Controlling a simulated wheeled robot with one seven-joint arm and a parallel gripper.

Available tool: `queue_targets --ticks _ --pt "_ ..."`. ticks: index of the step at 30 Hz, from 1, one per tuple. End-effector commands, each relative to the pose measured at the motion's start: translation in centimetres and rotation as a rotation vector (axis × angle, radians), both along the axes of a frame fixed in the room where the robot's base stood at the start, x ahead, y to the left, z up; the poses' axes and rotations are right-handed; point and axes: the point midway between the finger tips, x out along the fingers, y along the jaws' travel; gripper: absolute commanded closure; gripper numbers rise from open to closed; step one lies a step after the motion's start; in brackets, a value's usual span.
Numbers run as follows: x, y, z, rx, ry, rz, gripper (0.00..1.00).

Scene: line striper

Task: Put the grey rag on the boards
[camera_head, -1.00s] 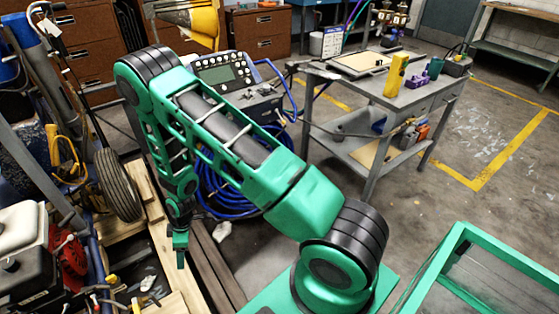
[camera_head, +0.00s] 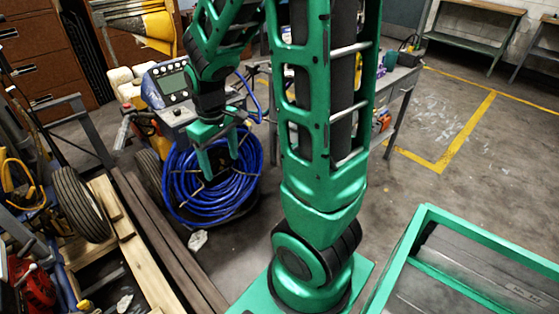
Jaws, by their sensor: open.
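A crumpled pale grey rag (camera_head: 197,240) lies on the concrete floor, just right of the dark brown beams and below the blue hose coil in the picture. Light wooden boards (camera_head: 104,200) lie at the lower left, beyond the dark beams from the rag. My gripper (camera_head: 220,168) points down with its two green fingers spread apart and nothing between them. It shows above and slightly right of the rag in the picture, in front of the hose coil, apart from the rag. A second small pale scrap (camera_head: 124,303) shows among the boards; I cannot tell what it is.
A coiled blue hose (camera_head: 185,195) hangs on a wheeled machine with a control panel (camera_head: 168,82). Long dark beams (camera_head: 160,245) lie between the rag and the boards. A black tyre (camera_head: 80,205) stands against the boards. Open floor lies to the right, up to yellow lines.

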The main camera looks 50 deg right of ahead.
Motion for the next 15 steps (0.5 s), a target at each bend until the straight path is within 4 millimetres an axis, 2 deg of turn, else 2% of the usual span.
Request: queue_targets --ticks 1,6,12,15 --pt "-1.7 -0.8 1.4 0.001 -0.004 -0.057 0.3" --pt "-7.8 -2.6 4.9 0.01 0.008 -0.255 0.3" --pt "-14.7 -3.3 7.4 0.036 0.023 -0.47 0.3" --pt "-17.1 -3.3 8.0 0.048 0.03 -0.547 0.3"
